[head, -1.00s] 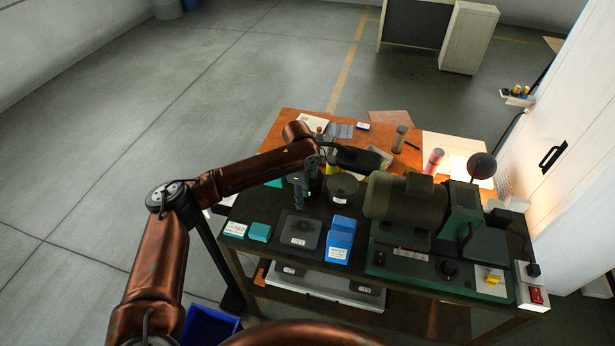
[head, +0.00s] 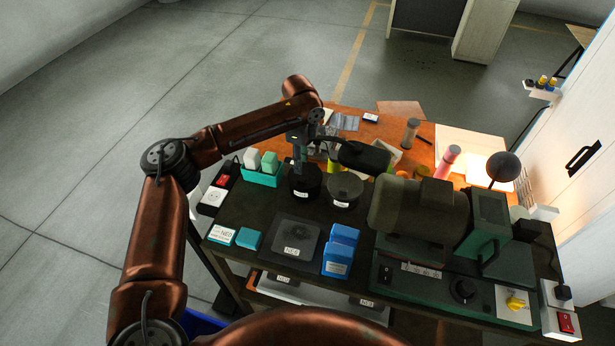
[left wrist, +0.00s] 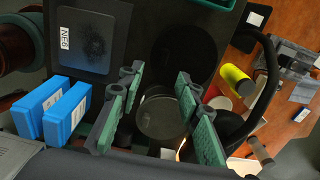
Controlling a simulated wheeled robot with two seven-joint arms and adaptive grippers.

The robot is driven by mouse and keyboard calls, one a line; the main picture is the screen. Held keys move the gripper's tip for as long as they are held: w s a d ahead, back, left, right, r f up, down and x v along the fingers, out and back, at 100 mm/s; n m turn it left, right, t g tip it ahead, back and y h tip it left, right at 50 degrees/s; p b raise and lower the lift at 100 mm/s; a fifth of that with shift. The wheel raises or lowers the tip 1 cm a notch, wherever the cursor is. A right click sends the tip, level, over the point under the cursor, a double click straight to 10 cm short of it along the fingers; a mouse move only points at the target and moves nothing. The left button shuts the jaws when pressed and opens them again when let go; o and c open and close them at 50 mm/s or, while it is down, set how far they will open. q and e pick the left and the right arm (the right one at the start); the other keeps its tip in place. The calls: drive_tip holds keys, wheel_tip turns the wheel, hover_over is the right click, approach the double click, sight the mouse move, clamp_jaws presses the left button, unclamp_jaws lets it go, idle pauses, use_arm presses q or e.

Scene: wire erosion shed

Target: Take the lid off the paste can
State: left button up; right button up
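Two dark round cans stand side by side on the bench. One is a black can (head: 305,183); the other has a flat grey-brown lid (head: 344,187) and a white label. I cannot tell from the labels which is the paste can. My left gripper (head: 299,168) is above the black can in the head view and partly covers it. In the left wrist view the gripper (left wrist: 158,84) is open, with green pads apart and nothing held. The grey lid (left wrist: 160,115) shows beyond and between the fingers, and the black can (left wrist: 185,52) shows above it. My right gripper is out of view.
Blue boxes (head: 341,240) and a dark mat (head: 293,243) lie in front of the cans. A teal tray (head: 262,174) stands left. A grinder-like machine (head: 420,212) blocks the right. A black lamp-like arm (head: 365,156) hangs close behind the cans.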

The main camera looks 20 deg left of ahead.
sight(302, 180)
use_arm(q)
drive_tip(key=shift+w+f+b, duration=0.2)
drive_tip(key=shift+f, duration=0.25)
drive_tip(key=shift+w+f+b, duration=0.2)
drive_tip(key=shift+f, duration=1.35)
wheel_tip(302, 180, down, 5)
drive_tip(key=shift+f+p, duration=0.1)
drive_tip(key=shift+p, duration=0.6)
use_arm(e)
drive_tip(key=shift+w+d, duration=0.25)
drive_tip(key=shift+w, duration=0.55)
use_arm(q)
drive_tip(key=c, duration=0.6)
clamp_jaws()
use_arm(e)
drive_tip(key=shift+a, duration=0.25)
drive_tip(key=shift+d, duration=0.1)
